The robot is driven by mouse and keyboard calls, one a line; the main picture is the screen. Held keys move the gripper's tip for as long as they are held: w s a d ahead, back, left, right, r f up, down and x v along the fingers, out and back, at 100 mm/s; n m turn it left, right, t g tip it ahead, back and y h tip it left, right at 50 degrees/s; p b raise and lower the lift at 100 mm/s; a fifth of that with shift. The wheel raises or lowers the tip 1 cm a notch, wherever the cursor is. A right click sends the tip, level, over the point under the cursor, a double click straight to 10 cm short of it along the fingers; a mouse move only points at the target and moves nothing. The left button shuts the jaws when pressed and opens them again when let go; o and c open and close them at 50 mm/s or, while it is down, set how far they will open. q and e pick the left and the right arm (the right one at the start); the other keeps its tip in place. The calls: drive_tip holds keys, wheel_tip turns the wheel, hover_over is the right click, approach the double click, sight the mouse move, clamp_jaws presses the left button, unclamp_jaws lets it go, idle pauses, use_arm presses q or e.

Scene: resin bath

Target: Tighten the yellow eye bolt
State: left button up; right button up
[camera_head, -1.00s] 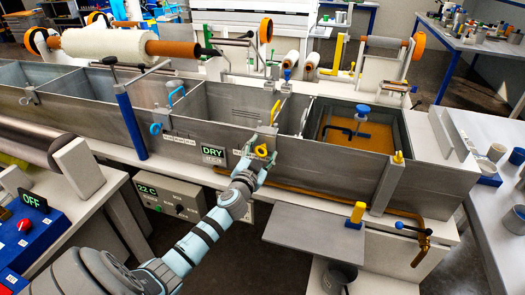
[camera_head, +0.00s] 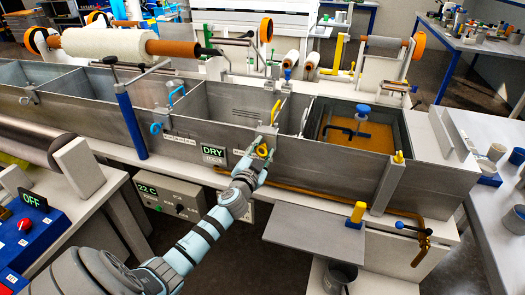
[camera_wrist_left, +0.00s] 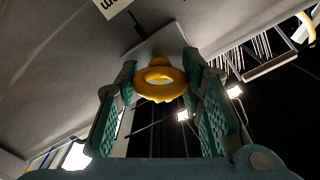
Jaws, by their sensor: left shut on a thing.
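The yellow eye bolt (camera_head: 263,151) is on the front wall of the long grey bath (camera_head: 225,135), right of the DRY display. My left gripper (camera_head: 261,152) reaches it from below and in front. In the left wrist view the bolt's yellow ring (camera_wrist_left: 160,93) sits between the two green-padded fingers (camera_wrist_left: 161,66), which are shut on it near their tips. The ring's hole faces the camera, and a grey plate shows behind it. The bolt's thread is hidden. My right gripper is not in view.
A blue eye bolt (camera_head: 156,128) is further left on the same wall. The DRY display (camera_head: 212,154) is just left of my gripper. A brass-coloured pipe (camera_head: 318,197) runs low along the front. A grey shelf (camera_head: 305,236) juts out at lower right.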

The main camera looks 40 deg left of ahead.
use_arm(q)
drive_tip(key=m, duration=0.5)
drive_tip(key=shift+d+f+m, duration=0.1)
drive_tip(key=shift+m, duration=0.3)
drive_tip(key=m+p, duration=0.1)
drive_tip(key=m, duration=0.4)
drive_tip(key=shift+f+m, duration=0.1)
drive_tip(key=shift+m, duration=0.2)
drive_tip(key=o, duration=1.2)
drive_tip(key=shift+s, duration=0.1)
drive_tip(key=v, duration=1.2)
drive_tip(key=shift+d, duration=0.1)
